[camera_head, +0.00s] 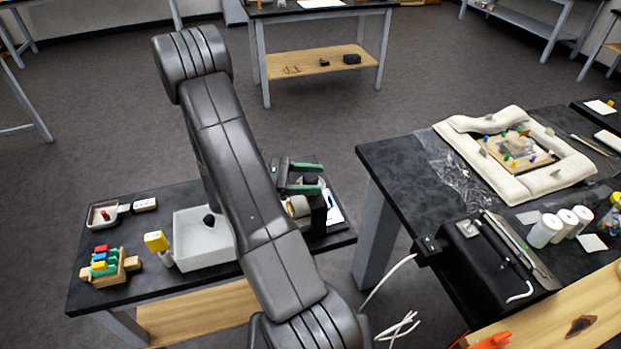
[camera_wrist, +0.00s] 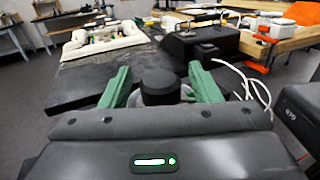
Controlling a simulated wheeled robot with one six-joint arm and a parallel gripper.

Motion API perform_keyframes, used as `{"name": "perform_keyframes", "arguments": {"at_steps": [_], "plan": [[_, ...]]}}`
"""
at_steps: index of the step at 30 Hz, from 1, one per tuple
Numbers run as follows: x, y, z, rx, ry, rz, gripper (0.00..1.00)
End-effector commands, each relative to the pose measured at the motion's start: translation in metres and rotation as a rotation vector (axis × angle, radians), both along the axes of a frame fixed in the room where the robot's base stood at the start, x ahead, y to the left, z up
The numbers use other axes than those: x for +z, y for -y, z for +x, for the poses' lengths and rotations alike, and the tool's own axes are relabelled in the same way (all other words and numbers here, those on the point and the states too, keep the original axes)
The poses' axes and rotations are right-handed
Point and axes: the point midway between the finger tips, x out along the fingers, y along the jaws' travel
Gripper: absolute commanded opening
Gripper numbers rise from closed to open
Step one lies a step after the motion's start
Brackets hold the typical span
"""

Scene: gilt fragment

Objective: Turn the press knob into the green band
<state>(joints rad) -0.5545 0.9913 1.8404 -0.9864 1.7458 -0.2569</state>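The press knob (camera_head: 310,180) is a short black cylinder on a partly hidden dark and pale device at the right end of the small black table. In the wrist view the black knob (camera_wrist: 159,85) stands between the two green fingers of my gripper (camera_wrist: 160,88), with a visible gap on each side. In the head view my gripper (camera_head: 303,177) is at the knob, its green fingers apart. It is open and holds nothing. A green band on the press cannot be made out. My arm hides part of the device.
A white tray (camera_head: 190,240), a yellow-topped item (camera_head: 156,242) and a wooden block with colored pieces (camera_head: 108,266) stand on the small table, left of my arm. A larger black table (camera_head: 400,165) is at the right, with a black box (camera_head: 490,262). White cables (camera_head: 398,327) hang between.

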Motion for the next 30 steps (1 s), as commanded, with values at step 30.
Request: {"name": "perform_keyframes", "arguments": {"at_steps": [30], "plan": [[-0.001,-0.134,0.007,0.001,0.001,0.001,0.57]]}}
